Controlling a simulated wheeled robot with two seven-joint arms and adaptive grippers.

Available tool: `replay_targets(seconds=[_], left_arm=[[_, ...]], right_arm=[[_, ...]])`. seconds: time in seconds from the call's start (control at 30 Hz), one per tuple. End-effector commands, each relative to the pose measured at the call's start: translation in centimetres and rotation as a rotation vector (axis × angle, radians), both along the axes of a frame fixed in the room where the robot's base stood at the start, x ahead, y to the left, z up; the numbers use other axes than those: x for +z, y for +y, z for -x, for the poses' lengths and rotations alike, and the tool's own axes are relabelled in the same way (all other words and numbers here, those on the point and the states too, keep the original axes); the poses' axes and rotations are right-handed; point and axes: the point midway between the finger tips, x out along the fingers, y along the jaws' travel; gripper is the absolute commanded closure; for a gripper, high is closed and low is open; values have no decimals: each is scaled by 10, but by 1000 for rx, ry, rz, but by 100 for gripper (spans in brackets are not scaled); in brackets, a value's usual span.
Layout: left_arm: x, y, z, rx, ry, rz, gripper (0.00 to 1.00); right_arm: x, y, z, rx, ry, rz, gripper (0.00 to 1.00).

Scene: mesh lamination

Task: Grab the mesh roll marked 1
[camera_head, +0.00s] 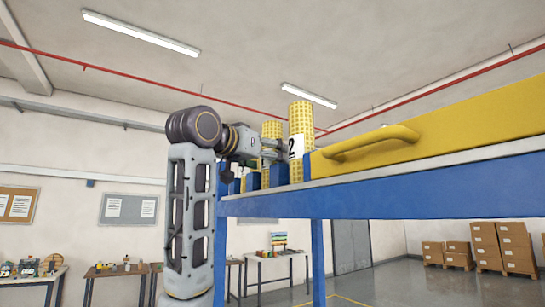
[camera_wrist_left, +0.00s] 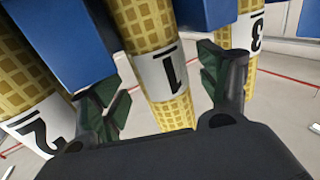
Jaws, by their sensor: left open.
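The yellow mesh roll marked 1 (camera_wrist_left: 145,22) stands in the middle of the left wrist view, its white label facing the camera. My left gripper (camera_wrist_left: 160,88) is open, with one dark green-padded finger on each side of this roll; I cannot tell whether either touches it. In the head view my left gripper (camera_head: 271,148) is at a yellow mesh roll (camera_head: 271,129) whose number is hidden. The roll marked 2 (camera_head: 301,118) stands to its right there and shows at left in the wrist view (camera_wrist_left: 28,85). My right gripper is not in view.
The roll marked 3 (camera_wrist_left: 250,62) is close beside the right finger. Blue blocks (camera_wrist_left: 205,12) stand between the rolls. A blue frame (camera_head: 400,187) carries a yellow panel with a handle (camera_head: 370,142) to the right of the rolls. Cardboard boxes (camera_head: 485,240) are far back.

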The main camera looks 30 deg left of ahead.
Motion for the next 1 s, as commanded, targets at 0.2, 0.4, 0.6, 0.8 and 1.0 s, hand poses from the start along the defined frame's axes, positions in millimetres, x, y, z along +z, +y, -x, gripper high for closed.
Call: replay_targets(seconds=[0.2,0.4,0.6,0.8,1.0], left_arm=[[3,-1,-20,0,2,1,24],[1,-3,-30,0,2,1,24],[1,-3,-30,0,1,1,24],[1,-3,-30,0,1,1,24],[1,-3,-30,0,1,1,39]], right_arm=[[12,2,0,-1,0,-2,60],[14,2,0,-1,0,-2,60],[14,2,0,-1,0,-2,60],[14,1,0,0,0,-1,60],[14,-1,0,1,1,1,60]])
